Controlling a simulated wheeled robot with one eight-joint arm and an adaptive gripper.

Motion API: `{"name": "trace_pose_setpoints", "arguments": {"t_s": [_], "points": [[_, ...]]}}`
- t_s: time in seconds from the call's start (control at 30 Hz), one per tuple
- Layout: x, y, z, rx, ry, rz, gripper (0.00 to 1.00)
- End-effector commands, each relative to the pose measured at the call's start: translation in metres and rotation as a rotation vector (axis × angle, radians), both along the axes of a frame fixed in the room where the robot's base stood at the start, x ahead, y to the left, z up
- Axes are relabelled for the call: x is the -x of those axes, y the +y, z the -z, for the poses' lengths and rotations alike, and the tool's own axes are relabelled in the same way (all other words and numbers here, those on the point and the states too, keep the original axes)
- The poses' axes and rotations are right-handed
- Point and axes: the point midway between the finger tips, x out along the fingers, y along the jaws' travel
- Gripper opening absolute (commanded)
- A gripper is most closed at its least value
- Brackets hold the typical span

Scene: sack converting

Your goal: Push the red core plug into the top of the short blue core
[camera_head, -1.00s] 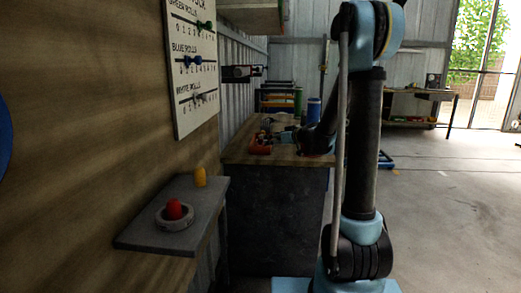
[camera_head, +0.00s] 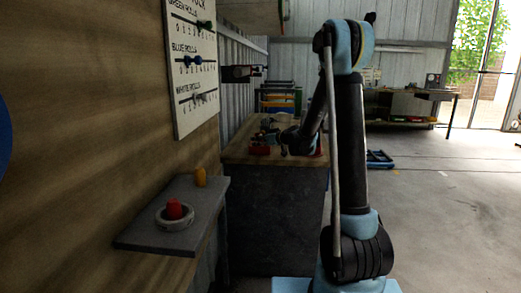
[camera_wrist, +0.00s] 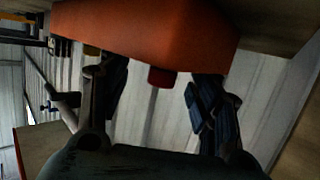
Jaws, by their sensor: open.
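My gripper (camera_head: 284,141) is over the wooden bench in the head view, small and dark there. In the wrist view my gripper (camera_wrist: 160,105) has its two dark fingers well apart, with nothing seen held between them. A small red cylinder (camera_wrist: 162,77) shows between the fingers, at the edge of a large orange block or bin (camera_wrist: 150,28); I cannot tell whether it is the core plug. In the head view a red piece (camera_head: 259,150) lies on the bench left of the gripper. I cannot make out the short blue core.
A grey wall shelf (camera_head: 150,238) at the left holds a red knob (camera_head: 174,209) in a grey ring (camera_head: 165,222) and a yellow piece (camera_head: 200,177). The wooden bench (camera_head: 238,155) stands against the wall. Open floor (camera_head: 450,210) lies to the right.

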Motion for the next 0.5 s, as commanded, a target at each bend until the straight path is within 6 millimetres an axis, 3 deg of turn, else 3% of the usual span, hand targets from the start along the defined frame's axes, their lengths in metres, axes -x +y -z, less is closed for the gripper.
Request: {"name": "trace_pose_setpoints", "arguments": {"t_s": [0.27,0.3,0.43,0.5], "points": [[-0.0049,0.0042,0.0022,0.0,0.0,0.001,0.58],[-0.0049,0.0042,0.0022,0.0,0.0,0.001,0.55],[-0.0048,0.0041,0.0022,0.0,0.0,0.001,0.27],[-0.0048,0.004,0.0021,0.0,0.0,0.001,0.27]]}}
